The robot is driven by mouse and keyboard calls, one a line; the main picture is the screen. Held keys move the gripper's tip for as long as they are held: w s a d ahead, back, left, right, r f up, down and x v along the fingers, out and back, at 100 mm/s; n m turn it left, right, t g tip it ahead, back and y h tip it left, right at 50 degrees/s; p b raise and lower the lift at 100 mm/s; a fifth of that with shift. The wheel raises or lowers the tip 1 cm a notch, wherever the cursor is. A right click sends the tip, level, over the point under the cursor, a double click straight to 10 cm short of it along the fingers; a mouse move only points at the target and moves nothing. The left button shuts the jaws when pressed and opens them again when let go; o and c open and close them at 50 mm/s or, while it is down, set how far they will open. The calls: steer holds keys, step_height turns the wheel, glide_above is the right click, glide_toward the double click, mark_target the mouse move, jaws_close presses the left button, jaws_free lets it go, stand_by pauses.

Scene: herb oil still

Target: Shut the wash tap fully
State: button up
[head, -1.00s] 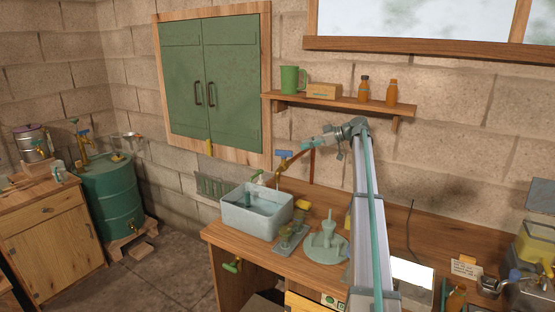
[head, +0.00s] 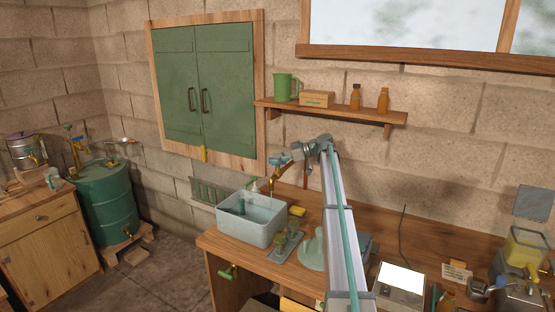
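The wash tap (head: 274,182) is a brass tap on the back wall above the grey wash basin (head: 266,237). Its blue handle (head: 277,161) shows just left of my gripper. My gripper (head: 288,159) reaches left from the end of my arm and is at the handle or very close to it. I cannot tell whether they touch. The fingers are small and partly overlap the handle, so their opening is unclear.
A yellow sponge (head: 297,211) lies right of the basin. A small rack with glasses (head: 287,245) and a pale green stand (head: 313,252) are in front, beside my arm. A wall shelf (head: 335,112) with a mug, box and bottles is above my arm.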

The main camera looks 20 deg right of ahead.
jaws_close()
steer(key=shift+s+a+f+m+h+b, duration=0.1)
steer(key=shift+f+m+h+b, duration=0.25)
steer(key=shift+b, duration=0.75)
steer(key=m+t+b, duration=0.1)
steer(key=b, duration=0.1)
steer(key=shift+h+b, duration=0.3)
steer(key=shift+h, duration=0.05)
steer(key=shift+m+t+h+b, duration=0.6)
steer(key=shift+m+t+b, duration=0.1)
steer(key=shift+b, duration=0.2)
steer(key=shift+r+m+t+h+b, duration=0.3)
steer(key=shift+m+h, duration=0.05)
steer(key=shift+h, duration=0.05)
